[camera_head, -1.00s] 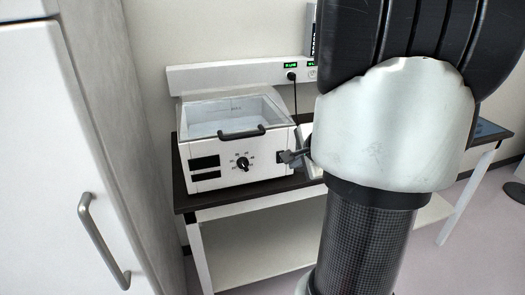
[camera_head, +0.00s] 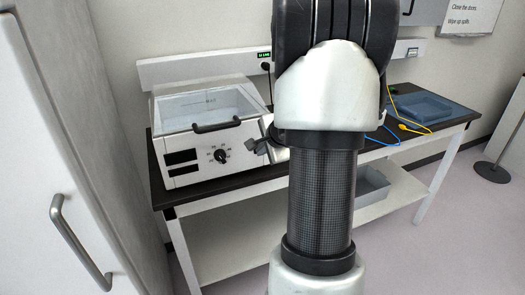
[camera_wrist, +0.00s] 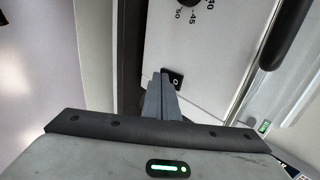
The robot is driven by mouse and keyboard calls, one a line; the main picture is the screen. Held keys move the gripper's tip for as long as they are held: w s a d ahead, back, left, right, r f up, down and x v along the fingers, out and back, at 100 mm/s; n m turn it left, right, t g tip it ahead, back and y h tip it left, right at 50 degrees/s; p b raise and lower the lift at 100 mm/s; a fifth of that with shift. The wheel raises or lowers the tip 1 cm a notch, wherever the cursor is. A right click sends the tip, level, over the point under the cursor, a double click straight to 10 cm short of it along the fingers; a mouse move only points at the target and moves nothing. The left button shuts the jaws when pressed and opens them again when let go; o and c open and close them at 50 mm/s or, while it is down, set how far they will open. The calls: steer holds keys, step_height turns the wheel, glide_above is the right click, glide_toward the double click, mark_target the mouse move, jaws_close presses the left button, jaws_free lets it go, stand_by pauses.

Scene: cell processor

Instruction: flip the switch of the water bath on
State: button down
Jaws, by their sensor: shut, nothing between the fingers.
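The water bath (camera_head: 190,172) is a white box with a clear lid and a front handle. It stands on the dark table top at left in the head view. Its front carries a black dial (camera_head: 221,156). In the wrist view the small black switch (camera_wrist: 177,79) sits on the white front panel (camera_wrist: 205,60), below the dial. My gripper (camera_wrist: 160,82) is shut and empty, its fingertips right at the switch's left edge; whether they touch it, I cannot tell. In the head view my gripper (camera_head: 252,146) is at the front's right end and covers the switch. The switch's position is unclear.
The dark lid handle (camera_wrist: 285,32) is at upper right in the wrist view. A white cabinet (camera_head: 45,130) stands close at left. A blue tray (camera_head: 420,106) and yellow and blue cables lie on the table at right. A grey bin (camera_head: 372,185) is underneath.

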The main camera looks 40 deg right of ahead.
steer(key=shift+w+r, duration=0.15)
steer(key=shift+r, duration=0.65)
stand_by(0.4)
